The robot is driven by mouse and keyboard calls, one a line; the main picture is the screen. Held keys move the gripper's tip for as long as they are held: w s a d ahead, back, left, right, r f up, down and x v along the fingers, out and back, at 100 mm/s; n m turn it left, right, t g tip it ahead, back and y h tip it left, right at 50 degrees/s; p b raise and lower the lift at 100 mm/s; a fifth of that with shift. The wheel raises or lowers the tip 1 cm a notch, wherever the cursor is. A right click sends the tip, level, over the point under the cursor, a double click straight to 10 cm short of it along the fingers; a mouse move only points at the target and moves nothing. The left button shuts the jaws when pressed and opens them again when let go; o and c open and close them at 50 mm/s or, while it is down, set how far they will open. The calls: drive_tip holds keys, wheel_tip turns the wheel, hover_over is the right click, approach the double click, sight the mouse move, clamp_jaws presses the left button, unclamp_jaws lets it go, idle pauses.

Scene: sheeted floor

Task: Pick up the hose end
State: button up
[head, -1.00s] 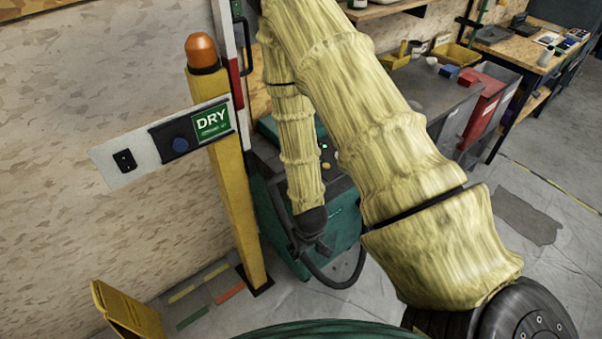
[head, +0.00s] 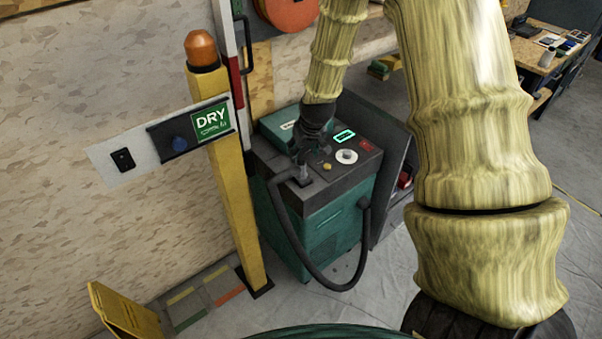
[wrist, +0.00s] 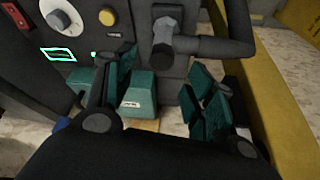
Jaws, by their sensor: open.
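The dark grey hose end (head: 303,179) sits upright in a socket at the front left of the teal machine's dark top (head: 335,190). Its hose (head: 290,220) loops down the front and back up to the machine's right side. In the wrist view the hose end (wrist: 165,38) is at the upper middle, with the hose running off to the right. My gripper (head: 300,152) is just above and behind the hose end in the head view. In the wrist view my gripper (wrist: 162,72) is open and empty, its teal-padded fingers spread to either side below the hose end.
A yellow post (head: 235,190) with an orange lamp and a DRY sign panel (head: 165,138) stands left of the machine. The top panel has a white knob (head: 346,156) and a lit green display (head: 344,135). A yellow folding sign (head: 125,310) stands at lower left.

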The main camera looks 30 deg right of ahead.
sight(302, 158)
drive_tip(key=shift+p+x, duration=0.4)
drive_tip(key=shift+x, duration=1.75)
drive_tip(key=shift+p+x, duration=0.5)
drive_tip(key=shift+x, duration=0.35)
drive_tip(key=shift+p+x, duration=0.55)
drive_tip(key=shift+x, duration=1.25)
drive_tip(key=shift+s+a, duration=0.1)
drive_tip(key=shift+s, duration=0.1)
drive_tip(key=shift+c, duration=0.3)
clamp_jaws()
drive_tip(key=shift+r, duration=0.15)
drive_tip(key=shift+r+b, duration=0.8)
drive_tip(key=shift+r, duration=0.55)
drive_tip(key=s+a+r+b, duration=0.1)
drive_tip(key=s+a+b, duration=0.1)
drive_tip(key=s, duration=0.5)
drive_tip(key=s+a+r+b, duration=0.1)
drive_tip(key=s+a+b, duration=0.1)
drive_tip(key=s+a, duration=0.3)
drive_tip(key=shift+s+a, duration=0.3)
drive_tip(key=shift+s, duration=0.7)
